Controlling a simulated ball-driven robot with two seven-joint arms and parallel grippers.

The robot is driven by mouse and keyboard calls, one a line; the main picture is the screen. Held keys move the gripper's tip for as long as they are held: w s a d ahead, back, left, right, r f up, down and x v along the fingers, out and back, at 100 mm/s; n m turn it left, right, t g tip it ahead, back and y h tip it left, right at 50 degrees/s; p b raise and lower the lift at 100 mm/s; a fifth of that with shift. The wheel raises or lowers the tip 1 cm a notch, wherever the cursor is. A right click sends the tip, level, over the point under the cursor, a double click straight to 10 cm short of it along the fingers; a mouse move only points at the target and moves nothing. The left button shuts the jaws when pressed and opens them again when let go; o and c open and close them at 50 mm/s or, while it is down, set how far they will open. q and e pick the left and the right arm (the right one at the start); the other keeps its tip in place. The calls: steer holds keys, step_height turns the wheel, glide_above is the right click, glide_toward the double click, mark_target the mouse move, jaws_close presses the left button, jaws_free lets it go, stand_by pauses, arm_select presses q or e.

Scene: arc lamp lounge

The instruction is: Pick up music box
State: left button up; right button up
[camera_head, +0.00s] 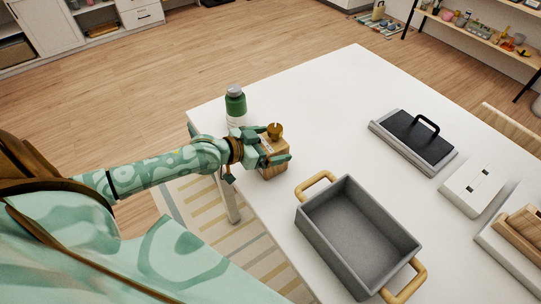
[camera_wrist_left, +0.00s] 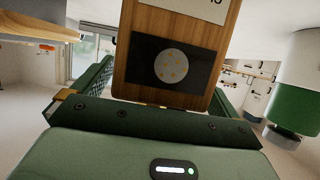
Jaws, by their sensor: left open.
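The music box (camera_head: 272,158) is a small wooden box with a round golden-brown piece on top. It stands on the white table (camera_head: 310,105) near its left edge. My left gripper (camera_head: 277,160) is at the box, with its fingers on either side. In the left wrist view the box (camera_wrist_left: 205,30) shows a dark panel with a pale speckled disc, close in front of the open left gripper (camera_wrist_left: 165,100). Whether the fingers touch it cannot be told. My right gripper is not in view.
A green and white bottle (camera_head: 236,104) stands just behind the left gripper; it also shows in the left wrist view (camera_wrist_left: 298,105). A grey pan (camera_head: 357,238) with wooden handles is to the right front. A dark-topped press (camera_head: 412,140) and white block (camera_head: 471,190) lie further right.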

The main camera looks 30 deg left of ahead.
arm_select(q)
steer(key=shift+r, duration=0.1)
steer(key=c, duration=1.4)
